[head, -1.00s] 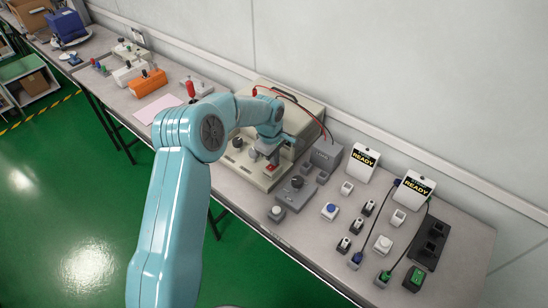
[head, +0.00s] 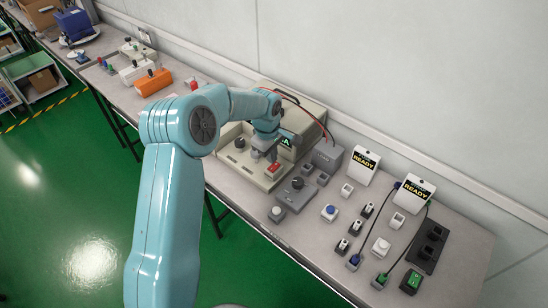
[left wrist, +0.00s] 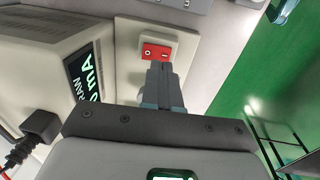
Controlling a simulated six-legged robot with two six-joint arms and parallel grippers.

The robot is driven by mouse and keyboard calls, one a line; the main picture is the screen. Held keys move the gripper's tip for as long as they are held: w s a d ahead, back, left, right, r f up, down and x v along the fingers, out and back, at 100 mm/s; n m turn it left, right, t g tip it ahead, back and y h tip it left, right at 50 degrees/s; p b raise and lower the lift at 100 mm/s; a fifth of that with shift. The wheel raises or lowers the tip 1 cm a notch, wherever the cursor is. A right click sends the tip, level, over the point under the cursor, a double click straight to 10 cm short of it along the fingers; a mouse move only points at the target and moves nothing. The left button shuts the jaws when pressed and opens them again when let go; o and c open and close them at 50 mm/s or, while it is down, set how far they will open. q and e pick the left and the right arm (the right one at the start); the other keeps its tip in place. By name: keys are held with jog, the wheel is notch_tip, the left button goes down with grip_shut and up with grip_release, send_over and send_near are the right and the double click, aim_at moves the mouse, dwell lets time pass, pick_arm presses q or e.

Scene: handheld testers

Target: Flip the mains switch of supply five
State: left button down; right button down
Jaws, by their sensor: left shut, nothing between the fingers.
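The beige supply (head: 302,109) stands on the bench against the wall, partly hidden by my left arm. Its red mains rocker switch (head: 274,169) sits on a low front plate, and it also shows in the left wrist view (left wrist: 150,50) with O and I marks. My left gripper (head: 268,154) is shut and empty, just above the switch. In the left wrist view its fingertips (left wrist: 161,68) are close below the I half; I cannot tell if they touch it. A lit display (left wrist: 88,70) shows green "mA" and "DRAW" text. My right gripper is not in view.
Several small switches, buttons and two READY signs (head: 365,160) fill the bench's right end. An orange tester (head: 154,82) lies farther left. A black plug (left wrist: 40,127) sits beside the supply.

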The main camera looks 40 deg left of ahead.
pick_arm(q)
notch_tip(320, 180, up, 10)
jog(key=s+b, duration=0.1)
jog(key=shift+a, duration=0.15)
jog(key=shift+s+r, duration=0.1)
